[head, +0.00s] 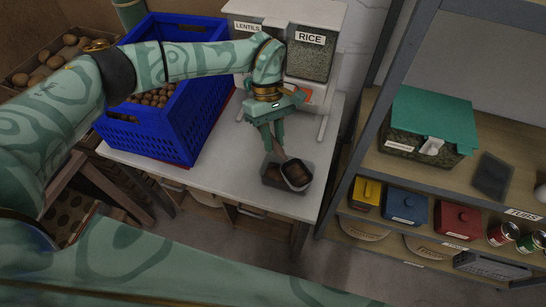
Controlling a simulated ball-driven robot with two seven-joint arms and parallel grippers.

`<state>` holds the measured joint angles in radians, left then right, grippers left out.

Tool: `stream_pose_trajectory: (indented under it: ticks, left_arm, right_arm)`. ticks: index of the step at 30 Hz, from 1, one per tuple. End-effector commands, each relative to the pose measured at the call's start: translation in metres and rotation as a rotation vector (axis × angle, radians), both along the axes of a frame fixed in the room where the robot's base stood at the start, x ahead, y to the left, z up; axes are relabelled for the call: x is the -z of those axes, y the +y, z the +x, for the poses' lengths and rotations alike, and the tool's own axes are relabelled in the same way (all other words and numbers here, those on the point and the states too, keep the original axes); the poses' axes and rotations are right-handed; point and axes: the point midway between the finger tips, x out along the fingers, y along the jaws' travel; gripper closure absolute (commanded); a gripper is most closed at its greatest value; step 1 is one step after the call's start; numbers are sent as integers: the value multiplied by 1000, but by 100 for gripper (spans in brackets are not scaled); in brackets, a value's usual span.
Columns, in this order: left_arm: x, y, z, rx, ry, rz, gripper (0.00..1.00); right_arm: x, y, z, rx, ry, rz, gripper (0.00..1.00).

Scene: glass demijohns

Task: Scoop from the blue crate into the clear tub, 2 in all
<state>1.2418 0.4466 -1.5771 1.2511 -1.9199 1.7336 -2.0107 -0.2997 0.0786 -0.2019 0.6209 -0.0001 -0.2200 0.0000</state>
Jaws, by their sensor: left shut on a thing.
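The blue crate (195,118) stands on the white table, with many small brown round things (154,97) inside. My left arm crosses over it and hides part of the inside. My left gripper (273,148) points down and is shut on the handle of a scoop (297,174). The scoop's bowl is tilted and looks brown inside. It is over the right part of the clear tub (270,184), near the table's front right. Something brown shows in the tub, partly hidden by the scoop. My right gripper is not in view.
Behind the tub stand the lentils and rice dispensers (313,59). A shelf unit (372,158) on the right holds a green-lidded box (432,116), coloured tins and cans. A box of brown round things (44,68) is at far left. The table between crate and tub is clear.

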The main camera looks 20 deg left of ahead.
Motion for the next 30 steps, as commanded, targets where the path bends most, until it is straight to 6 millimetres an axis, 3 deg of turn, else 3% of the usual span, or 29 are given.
stream_pose_trajectory:
  ticks: [1, 9, 14, 18, 24, 30]
  left_arm:
    - [-9, -8, 5, -143, 6, -4, 100]
    - [20, -29, 22, -932, 4, 2, 100]
    - [43, -24, 9, -1383, 0, 7, 100]
    - [65, -14, -13, -1694, -2, 8, 100]
    - [86, -3, -37, -1928, -6, 7, 100]
    - [94, -2, -41, -1975, 0, 4, 100]
  right_arm:
    - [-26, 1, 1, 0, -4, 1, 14]
    - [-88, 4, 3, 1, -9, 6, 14]
    - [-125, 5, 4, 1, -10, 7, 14]
    - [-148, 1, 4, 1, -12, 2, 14]
    - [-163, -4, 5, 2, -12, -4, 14]
    - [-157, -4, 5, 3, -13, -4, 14]
